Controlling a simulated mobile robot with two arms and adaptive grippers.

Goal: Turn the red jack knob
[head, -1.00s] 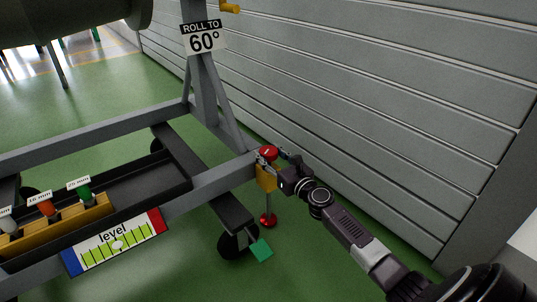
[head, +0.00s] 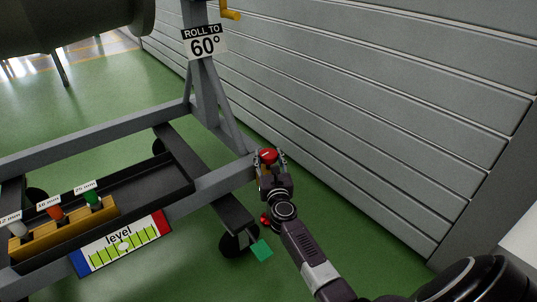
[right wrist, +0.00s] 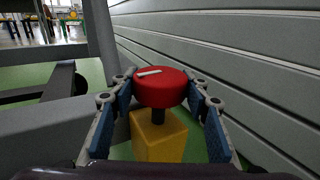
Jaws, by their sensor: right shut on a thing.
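The red jack knob (head: 268,156) sits at the corner of the grey stand frame. In the right wrist view the red knob (right wrist: 161,87) shows a white mark on its top, above a yellow block (right wrist: 158,137) on a dark stem. My right gripper (head: 270,160) has its fingers on both sides of the knob and is shut on it. In the right wrist view my right gripper's blue-padded fingers (right wrist: 161,95) flank the knob left and right. A red foot (head: 265,219) shows below, partly hidden by my arm. My left gripper is out of view.
A level gauge (head: 123,243) is on the frame's front rail. A yellow rack (head: 62,231) with labelled coloured tools lies in the black tray. A grey slatted wall (head: 380,110) stands close on the right. A green tag (head: 261,249) is near a caster.

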